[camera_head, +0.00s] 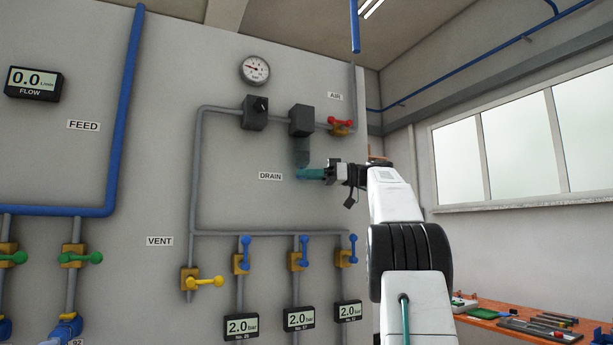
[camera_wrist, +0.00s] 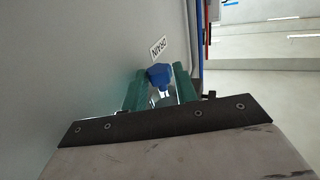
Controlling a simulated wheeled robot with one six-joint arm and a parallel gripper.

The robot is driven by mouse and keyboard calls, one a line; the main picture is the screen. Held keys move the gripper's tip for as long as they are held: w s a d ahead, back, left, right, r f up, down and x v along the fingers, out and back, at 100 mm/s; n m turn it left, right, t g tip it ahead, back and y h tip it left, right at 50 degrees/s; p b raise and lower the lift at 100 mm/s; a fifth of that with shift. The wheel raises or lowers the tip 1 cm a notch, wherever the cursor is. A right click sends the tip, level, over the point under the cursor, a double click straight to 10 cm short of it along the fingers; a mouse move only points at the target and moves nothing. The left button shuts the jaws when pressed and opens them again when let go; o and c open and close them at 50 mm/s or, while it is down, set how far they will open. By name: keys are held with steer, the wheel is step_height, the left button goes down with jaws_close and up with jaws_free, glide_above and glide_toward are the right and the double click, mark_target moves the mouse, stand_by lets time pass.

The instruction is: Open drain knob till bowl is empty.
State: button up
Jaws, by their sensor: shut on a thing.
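The bowl (camera_head: 302,152) is a translucent grey cup under a dark filter housing (camera_head: 302,121) on the wall panel. Its liquid level is too small to tell. My gripper (camera_head: 303,173) reaches in from the right, just below the bowl, with its teal fingers pointing left. In the wrist view, the blue drain knob (camera_wrist: 159,75) sits between the two green fingers of my gripper (camera_wrist: 160,84), which are shut on it. In the head view the knob is hidden by the fingers. Whether the knob is turned open cannot be told.
A DRAIN label (camera_head: 270,176) is left of my gripper. A red-handled AIR valve (camera_head: 341,124) is above right, and a gauge (camera_head: 255,69) is above left. Grey pipes (camera_head: 195,170) frame the area. Blue-handled valves (camera_head: 298,252) are below. An orange bench (camera_head: 480,312) stands at lower right.

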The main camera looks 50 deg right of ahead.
steer(key=o, duration=1)
steer(key=shift+c, duration=0.2)
steer(key=shift+a+r+h, duration=0.1)
steer(key=shift+h, duration=0.2)
